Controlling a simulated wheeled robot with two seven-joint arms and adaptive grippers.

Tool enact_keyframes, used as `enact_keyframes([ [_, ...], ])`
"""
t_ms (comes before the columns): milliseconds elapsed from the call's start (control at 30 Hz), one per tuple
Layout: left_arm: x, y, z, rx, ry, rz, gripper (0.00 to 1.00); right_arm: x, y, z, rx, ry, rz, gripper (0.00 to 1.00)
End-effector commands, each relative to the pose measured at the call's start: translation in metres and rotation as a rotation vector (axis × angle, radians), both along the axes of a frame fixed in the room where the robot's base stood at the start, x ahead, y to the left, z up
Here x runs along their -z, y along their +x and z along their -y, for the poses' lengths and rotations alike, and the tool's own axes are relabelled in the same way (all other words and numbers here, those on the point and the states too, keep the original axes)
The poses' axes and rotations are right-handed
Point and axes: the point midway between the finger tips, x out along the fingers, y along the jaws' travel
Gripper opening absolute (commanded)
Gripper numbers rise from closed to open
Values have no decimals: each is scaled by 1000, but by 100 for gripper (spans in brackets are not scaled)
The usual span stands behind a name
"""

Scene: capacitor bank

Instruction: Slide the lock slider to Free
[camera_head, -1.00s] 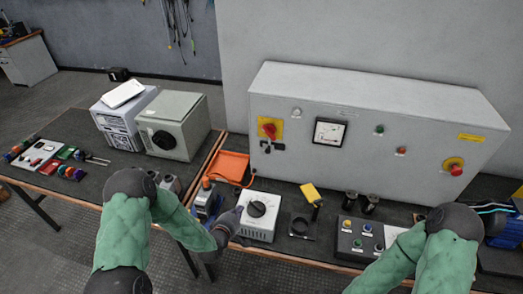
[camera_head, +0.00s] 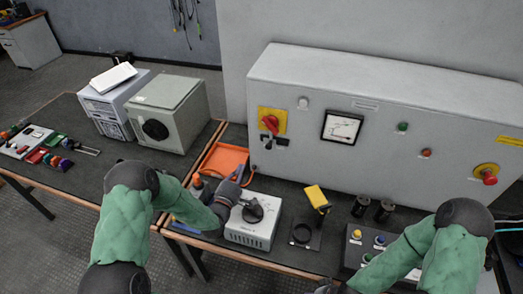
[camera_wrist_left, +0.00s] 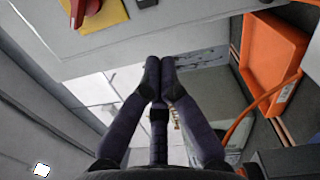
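The grey cabinet (camera_head: 380,130) carries a red rotary switch (camera_head: 270,122) on a yellow plate. Just below it is a small black piece with a light part (camera_head: 268,142), which looks like the lock slider; its position and lettering are too small to read. In the left wrist view the red switch (camera_wrist_left: 84,10) is at the top left, and a black part (camera_wrist_left: 146,3) is cut by the top edge. My left gripper (camera_head: 239,172) is below and left of the slider, apart from it. Its fingertips (camera_wrist_left: 160,64) are together and empty. My right gripper is at the bottom edge, mostly out of view.
An orange tray (camera_head: 222,160) with an orange cable lies behind my left gripper. A white box with a black knob (camera_head: 257,232) stands just below it. A yellow tool (camera_head: 316,195), black cylinders (camera_head: 361,205) and a button box (camera_head: 360,248) stand further right.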

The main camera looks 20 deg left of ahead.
Motion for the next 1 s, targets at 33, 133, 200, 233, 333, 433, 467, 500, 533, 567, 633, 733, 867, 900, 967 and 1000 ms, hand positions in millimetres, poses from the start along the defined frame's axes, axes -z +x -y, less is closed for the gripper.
enact_keyframes([
  [33, 0, 0, 0, 0, 0, -1, 0, 0, 0, 0, 0, 0, 0, 66],
  [133, 0, 0, 0, 0, 1, -1, 0, 0, 0, 0, 0, 0, 0, 66],
  [200, 0, 2, 1, 1, 1, -1, 0, 0, 0, 0, 0, 0, 1, 66],
  [233, 0, 4, 1, 1, 1, -1, 0, 1, 0, 0, 0, 0, 1, 66],
  [333, 0, 14, 2, 3, 2, 0, 0, 3, 0, 0, 0, 0, 1, 66],
  [433, 0, 29, 3, 2, 2, 1, 0, 5, 0, 0, 0, 0, 1, 66],
  [467, 0, 34, 4, 2, 2, 0, 0, 6, 0, 0, 0, 0, 1, 66],
  [500, -1, 42, 5, 3, 3, 1, 0, 8, 0, 0, 0, 0, 1, 66],
  [533, -1, 48, 5, 3, 3, 1, 0, 9, 0, 0, 0, 0, 1, 66],
  [567, -1, 53, 6, 3, 2, 1, 0, 10, 0, 0, 0, 0, 1, 66],
  [633, -2, 67, 6, 2, 2, 1, 0, 12, 0, 0, 0, 0, 1, 66],
  [733, -2, 85, 8, 2, 2, 1, 0, 16, 0, 0, 0, 0, 1, 66],
  [867, -4, 102, 16, 4, 0, -2, 0, 19, 0, 0, 0, 0, 1, 66],
  [900, -6, 103, 22, 5, 0, -1, 0, 20, 0, 0, 0, 0, 1, 66],
  [967, -8, 103, 30, 4, 1, -1, 0, 20, 0, 0, 0, 0, 0, 66],
  [1000, -9, 104, 34, 3, 1, -1, 0, 21, 0, 0, 0, 0, 0, 66],
])
